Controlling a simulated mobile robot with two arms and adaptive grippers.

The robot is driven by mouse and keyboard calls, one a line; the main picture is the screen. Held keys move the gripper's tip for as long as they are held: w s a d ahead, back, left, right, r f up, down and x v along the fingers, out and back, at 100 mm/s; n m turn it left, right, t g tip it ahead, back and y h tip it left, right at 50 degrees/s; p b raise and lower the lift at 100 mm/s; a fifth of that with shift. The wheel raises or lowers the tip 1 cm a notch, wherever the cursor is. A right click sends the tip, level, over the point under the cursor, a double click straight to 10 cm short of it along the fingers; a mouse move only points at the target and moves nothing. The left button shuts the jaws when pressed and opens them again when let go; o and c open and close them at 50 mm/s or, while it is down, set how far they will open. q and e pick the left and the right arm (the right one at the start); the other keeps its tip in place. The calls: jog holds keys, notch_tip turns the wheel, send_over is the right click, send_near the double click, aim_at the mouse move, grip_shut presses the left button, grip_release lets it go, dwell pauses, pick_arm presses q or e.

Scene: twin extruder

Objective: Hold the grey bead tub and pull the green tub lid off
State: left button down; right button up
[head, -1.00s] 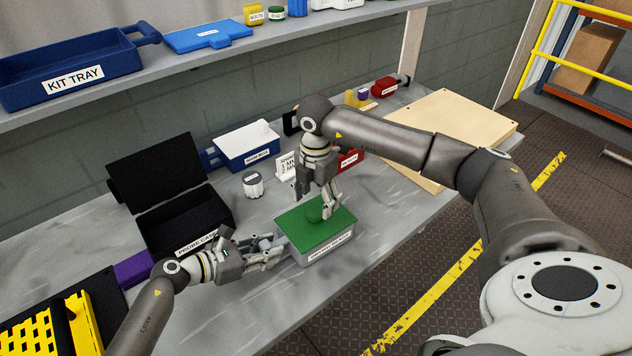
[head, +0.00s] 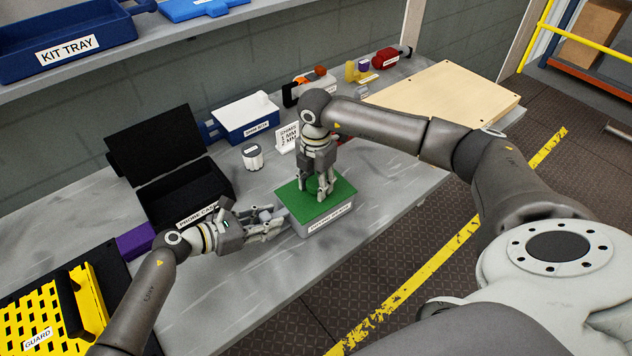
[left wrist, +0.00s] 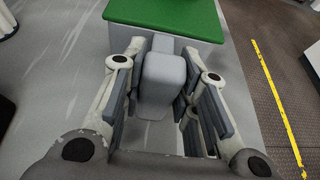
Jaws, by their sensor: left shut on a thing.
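The grey bead tub (head: 322,229) stands near the table's front edge, with the flat green lid (head: 338,194) on top. In the left wrist view, part of the lid (left wrist: 165,15) and the tub wall (left wrist: 125,38) show at the top. My left gripper (head: 272,225) is at the tub's left side. It is shut on the tub's grey side handle (left wrist: 163,78), which sits between its fingers. My right gripper (head: 317,192) points down over the lid, its fingers on either side of the round green knob, partly hidden. Whether they press on it is unclear.
The open black probe case (head: 185,195) stands left of the tub. A small white-and-grey jar (head: 252,158), a white sign (head: 287,138) and a blue box (head: 245,120) stand behind. A wooden board (head: 445,98) lies at the right. The table in front is clear.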

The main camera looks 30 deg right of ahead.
aim_at(316, 181)
jog(key=shift+c, duration=1.1)
jog(key=o, duration=0.3)
jog(key=c, duration=0.5)
jog(key=shift+o, duration=0.2)
jog(key=shift+r, duration=0.15)
jog(key=shift+r, duration=1.1)
jog(key=shift+r, duration=2)
